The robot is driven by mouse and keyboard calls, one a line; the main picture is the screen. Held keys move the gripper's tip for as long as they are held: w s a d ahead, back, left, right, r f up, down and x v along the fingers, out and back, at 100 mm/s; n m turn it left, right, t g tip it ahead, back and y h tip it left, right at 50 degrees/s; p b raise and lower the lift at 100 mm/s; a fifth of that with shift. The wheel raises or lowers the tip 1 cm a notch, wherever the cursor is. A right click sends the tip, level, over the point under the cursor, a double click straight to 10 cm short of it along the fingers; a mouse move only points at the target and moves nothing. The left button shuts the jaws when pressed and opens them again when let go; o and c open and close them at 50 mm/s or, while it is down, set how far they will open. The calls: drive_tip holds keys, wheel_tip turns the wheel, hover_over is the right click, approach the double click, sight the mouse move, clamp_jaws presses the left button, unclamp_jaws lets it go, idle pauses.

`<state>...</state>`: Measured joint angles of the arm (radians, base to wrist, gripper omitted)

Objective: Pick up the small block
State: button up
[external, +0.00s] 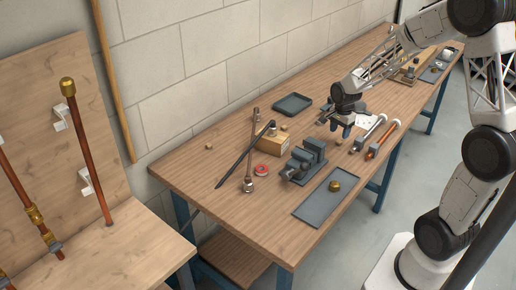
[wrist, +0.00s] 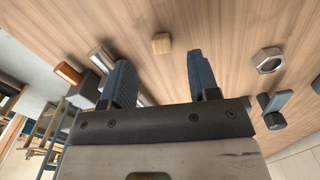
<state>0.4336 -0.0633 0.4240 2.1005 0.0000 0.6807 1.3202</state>
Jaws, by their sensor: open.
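A small light wooden block (wrist: 162,43) lies on the wooden bench, in the wrist view just beyond the gap between my fingertips. In the external view a small block (external: 339,142) lies just below my gripper in the picture, and appears to be the same one. My gripper (wrist: 160,62) is open and empty, its two blue fingers apart on either side of the block's line. In the external view my gripper (external: 341,126) points down over the bench; its exact height above the wood is hard to tell.
Two cylindrical tools, one steel (external: 369,132) and one copper (external: 383,138), lie right of my gripper. A hex nut (wrist: 269,61) lies to the right in the wrist view. A vise (external: 304,160), a grey tray (external: 293,105) and another small block (external: 208,146) are on the bench.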

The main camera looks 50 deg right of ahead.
sight(338, 142)
drive_tip(key=shift+f, duration=0.15)
drive_tip(key=shift+f, duration=2.45)
drive_tip(key=c, duration=1)
